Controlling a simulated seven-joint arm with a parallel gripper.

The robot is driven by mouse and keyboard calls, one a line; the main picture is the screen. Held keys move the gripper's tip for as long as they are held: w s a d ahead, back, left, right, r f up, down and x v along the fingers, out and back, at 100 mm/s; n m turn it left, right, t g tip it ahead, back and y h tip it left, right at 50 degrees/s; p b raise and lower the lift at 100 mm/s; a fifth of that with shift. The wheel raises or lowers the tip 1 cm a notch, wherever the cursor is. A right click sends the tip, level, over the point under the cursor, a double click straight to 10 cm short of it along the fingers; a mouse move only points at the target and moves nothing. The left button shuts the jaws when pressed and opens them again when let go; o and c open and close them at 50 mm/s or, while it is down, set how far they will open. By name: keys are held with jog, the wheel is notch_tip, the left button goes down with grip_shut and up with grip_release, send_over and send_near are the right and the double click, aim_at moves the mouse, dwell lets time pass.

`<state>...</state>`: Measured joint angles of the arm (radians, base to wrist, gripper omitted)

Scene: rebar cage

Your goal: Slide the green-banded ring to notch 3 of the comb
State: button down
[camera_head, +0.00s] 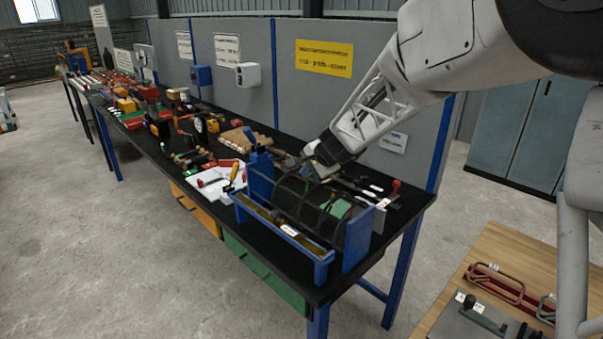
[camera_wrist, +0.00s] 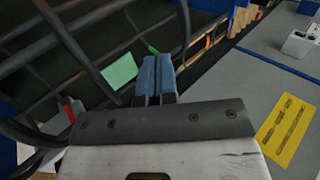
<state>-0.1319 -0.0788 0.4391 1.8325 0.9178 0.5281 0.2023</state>
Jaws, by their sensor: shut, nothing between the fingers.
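The rebar cage (camera_head: 300,197), dark rings and long bars, lies between two blue end plates on the bench. A small bright green mark (camera_wrist: 153,48) shows just beyond my fingertips in the wrist view; it may be the band of the green-banded ring, but I cannot tell for sure. My gripper (camera_wrist: 158,78) has its blue fingers together with nothing between them, close to the cage bars. In the head view my gripper (camera_head: 318,168) is over the cage's back upper side. I cannot make out the comb or its notch 3.
A pale green block (camera_head: 340,208) shows through the cage, and in the wrist view (camera_wrist: 119,71). A blue-ended rail (camera_head: 285,228) runs along the front. Tools crowd the bench to the left. A grey panel (camera_head: 310,95) with a yellow sign (camera_head: 324,58) stands behind.

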jog(key=v, duration=0.8)
jog(key=c, duration=1.8)
grip_release()
jog(key=shift+s+d+r, duration=0.1)
jog(key=shift+c, duration=0.2)
jog(key=o, duration=0.4)
jog(key=shift+o, duration=1)
jog(key=shift+w+a, duration=0.25)
jog(key=shift+a, duration=0.15)
jog(key=w+a+g+h, duration=0.4)
jog(key=w+a, duration=0.2)
jog(key=a, duration=0.1)
jog(key=shift+a, duration=0.4)
jog(key=shift+w+f, duration=0.1)
jog(key=shift+f, duration=0.1)
jog(key=x, duration=0.7)
jog(key=shift+f, duration=0.25)
jog(key=shift+c, duration=0.2)
